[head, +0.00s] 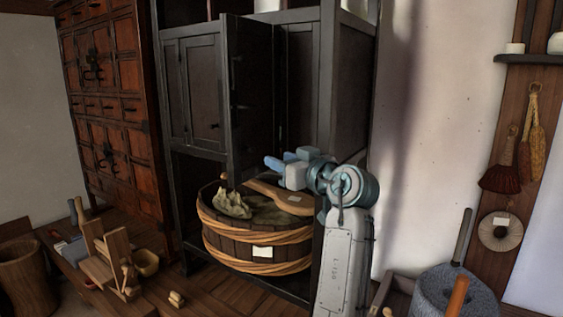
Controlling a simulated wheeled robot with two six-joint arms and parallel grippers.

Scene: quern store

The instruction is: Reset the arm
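The rope-bound tub (222,238) bears a greenish cloth (233,204) and a paddle (283,198). A dark cabinet (203,95) with a door ajar stands behind. A stone quern (452,291) is at bottom right. A low bench (72,253) with wooden tools is left.

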